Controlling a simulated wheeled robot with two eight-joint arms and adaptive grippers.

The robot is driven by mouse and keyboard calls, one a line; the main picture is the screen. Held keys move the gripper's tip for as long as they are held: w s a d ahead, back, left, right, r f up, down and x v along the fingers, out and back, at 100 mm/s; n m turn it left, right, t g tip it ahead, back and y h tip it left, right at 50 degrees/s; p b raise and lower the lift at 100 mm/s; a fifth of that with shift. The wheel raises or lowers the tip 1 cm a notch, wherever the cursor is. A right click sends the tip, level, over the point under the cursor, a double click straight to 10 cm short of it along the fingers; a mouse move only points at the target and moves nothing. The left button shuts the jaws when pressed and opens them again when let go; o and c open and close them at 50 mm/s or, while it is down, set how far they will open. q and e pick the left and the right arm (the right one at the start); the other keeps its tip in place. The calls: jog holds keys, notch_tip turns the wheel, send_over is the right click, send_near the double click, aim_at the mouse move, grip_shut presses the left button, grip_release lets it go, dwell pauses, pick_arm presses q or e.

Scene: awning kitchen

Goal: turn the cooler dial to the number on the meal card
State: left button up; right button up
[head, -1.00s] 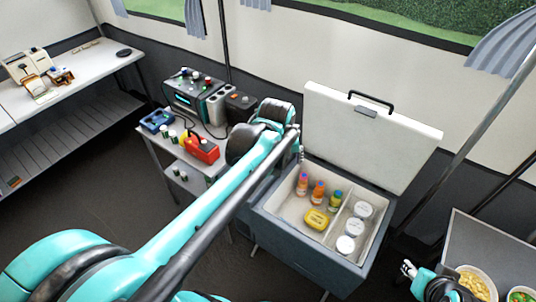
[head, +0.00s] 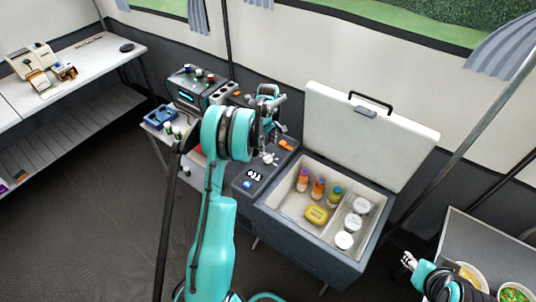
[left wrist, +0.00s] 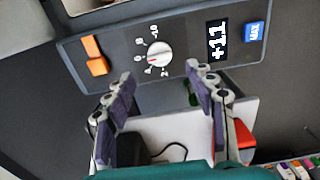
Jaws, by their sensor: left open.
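The cooler (head: 300,243) stands with its lid up. Its control panel shows in the left wrist view, with a white round dial (left wrist: 158,54) in the middle, small marks around it, and a display (left wrist: 217,40) that seems to read "+11". The dial also shows in the head view (head: 268,158). My left gripper (left wrist: 160,74) is open and empty; its fingers point at the panel, one to each side of the dial, apparently short of it. My right gripper (head: 408,260) is at the lower right, too small to judge. I cannot make out a meal card.
The panel also has an orange switch (left wrist: 95,55) and a blue button (left wrist: 253,32). Bottles, a yellow box (head: 316,215) and white-lidded tubs (head: 344,240) are inside the cooler. The raised lid (head: 365,135) stands behind. A crowded side table (head: 150,130) is left of the cooler.

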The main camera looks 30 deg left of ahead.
aim_at(268, 156)
pick_arm(q)
notch_tip(268, 156, down, 7)
jog(key=shift+r+b, duration=0.2)
jog(key=shift+b, duration=0.85)
jog(key=c, duration=1.2)
